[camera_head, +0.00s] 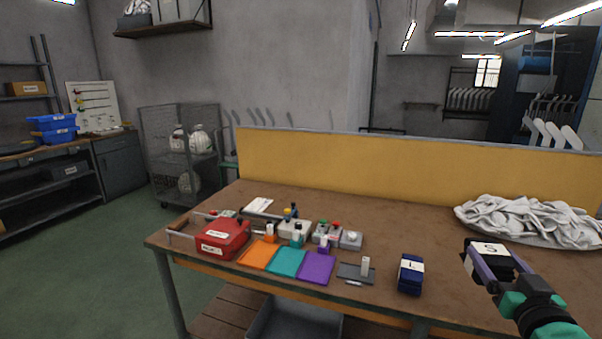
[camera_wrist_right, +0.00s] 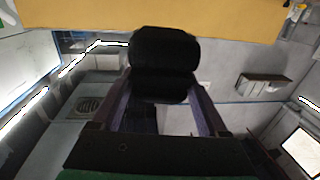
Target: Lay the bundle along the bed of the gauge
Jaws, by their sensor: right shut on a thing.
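My right gripper (camera_head: 484,257) is above the right part of the table, shut on a black bundle (camera_head: 489,247) with a white patch on top. In the right wrist view the bundle (camera_wrist_right: 165,65) sits between the two purple-grey fingers, its dark rounded end towards the top. A small grey plate with a pale upright block, which looks like the gauge (camera_head: 349,272), lies near the table's front edge, well left of the gripper. A navy bundle (camera_head: 410,274) with a white band rests between them. My left gripper is not in view.
Orange (camera_head: 259,256), teal (camera_head: 288,263) and purple (camera_head: 316,268) mats lie left of the gauge, beside a red box (camera_head: 222,238). Small devices stand behind them. A heap of white socks (camera_head: 525,221) lies at the back right. The table's middle is clear.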

